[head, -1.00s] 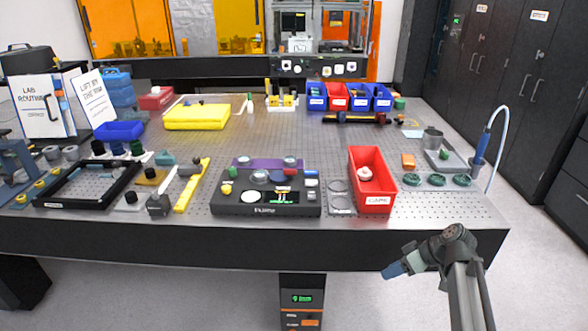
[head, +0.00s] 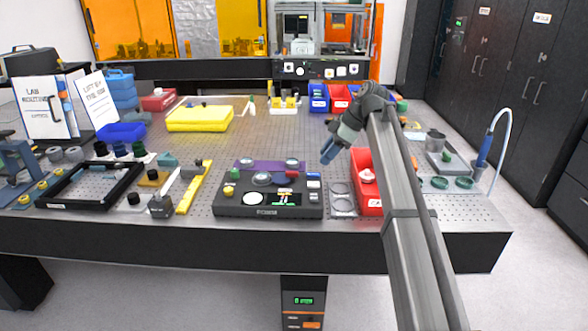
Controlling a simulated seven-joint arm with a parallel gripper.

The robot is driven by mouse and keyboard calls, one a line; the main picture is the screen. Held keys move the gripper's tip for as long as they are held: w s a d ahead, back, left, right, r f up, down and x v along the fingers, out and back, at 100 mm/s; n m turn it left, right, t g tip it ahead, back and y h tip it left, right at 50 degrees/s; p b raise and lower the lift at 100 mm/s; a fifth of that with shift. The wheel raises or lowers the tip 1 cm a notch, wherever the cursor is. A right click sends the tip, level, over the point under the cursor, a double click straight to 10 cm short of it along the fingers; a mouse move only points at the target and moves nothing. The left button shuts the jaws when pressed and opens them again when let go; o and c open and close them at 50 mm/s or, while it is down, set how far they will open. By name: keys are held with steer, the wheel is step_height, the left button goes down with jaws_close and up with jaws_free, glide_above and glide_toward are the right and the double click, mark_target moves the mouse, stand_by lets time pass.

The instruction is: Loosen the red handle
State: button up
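The black interferometer unit (head: 228,210) sits near the table's front edge, left of my arm. A small red part (head: 292,174), which looks like the red handle, is on its upper right, next to round silver knobs (head: 262,179). A purple strip (head: 246,165) runs along the unit's back. My gripper (head: 327,153), with a blue tip, hangs above the table, up and to the right of the red part and apart from it. The gripper is small and seen side on, so I cannot tell whether its fingers are open. I see nothing held in it.
A yellow bar (head: 190,190) and black frame (head: 62,204) lie to the left. The table behind the unit is largely clear.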

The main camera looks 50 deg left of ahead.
steer(key=h, duration=0.2)
glide_toward(285, 176)
steer(key=shift+n+t, duration=0.3)
steer(key=shift+t, duration=0.1)
steer(key=f, duration=0.1)
steer(key=s+f, duration=0.1)
steer(key=f, duration=0.1)
steer(key=s+f, duration=0.1)
steer(key=f, duration=0.1)
steer(key=shift+d+f, duration=0.1)
steer(key=shift+f, duration=0.05)
jaws_close()
stand_by(0.5)
